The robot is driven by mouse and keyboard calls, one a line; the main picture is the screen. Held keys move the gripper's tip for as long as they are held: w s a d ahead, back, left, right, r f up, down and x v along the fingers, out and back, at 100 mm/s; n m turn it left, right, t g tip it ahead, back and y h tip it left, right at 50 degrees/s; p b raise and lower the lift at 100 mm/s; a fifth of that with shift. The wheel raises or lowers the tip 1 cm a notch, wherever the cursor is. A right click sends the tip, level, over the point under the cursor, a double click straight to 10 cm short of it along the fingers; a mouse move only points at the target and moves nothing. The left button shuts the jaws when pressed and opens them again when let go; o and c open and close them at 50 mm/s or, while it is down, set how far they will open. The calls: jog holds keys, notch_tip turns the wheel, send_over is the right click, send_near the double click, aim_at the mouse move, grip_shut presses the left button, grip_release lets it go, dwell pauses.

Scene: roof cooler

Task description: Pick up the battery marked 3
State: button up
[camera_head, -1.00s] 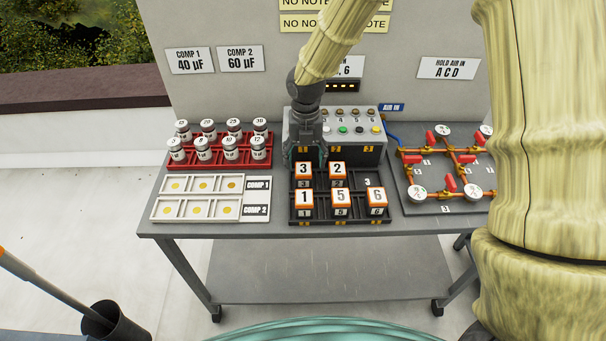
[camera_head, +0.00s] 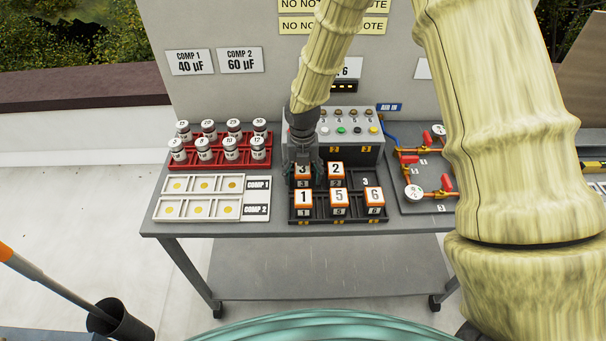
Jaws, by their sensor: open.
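The battery marked 3 (camera_head: 302,171) is a white and orange block in the back left of the black battery tray (camera_head: 331,216). My gripper (camera_head: 303,176) is open and right at this battery, with fingers seen at its left and right sides. The fingers hide part of its top, and I cannot tell whether they touch it. Battery 2 (camera_head: 336,170) stands just to its right. Batteries 1 (camera_head: 303,198), 5 (camera_head: 339,198) and 6 (camera_head: 374,197) fill the front row. The back right slot, labelled 3 (camera_head: 366,182), is empty.
A grey charger box with buttons (camera_head: 357,130) stands close behind the tray. A red rack of jars (camera_head: 218,160) and white capacitor trays (camera_head: 182,209) are at left. A valve board with gauges (camera_head: 425,208) is at right, partly behind my arm.

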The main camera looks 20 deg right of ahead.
jog(key=shift+c, duration=0.4)
jog(key=c, duration=1.3)
jog(key=shift+o, duration=0.2)
jog(key=shift+r, duration=0.1)
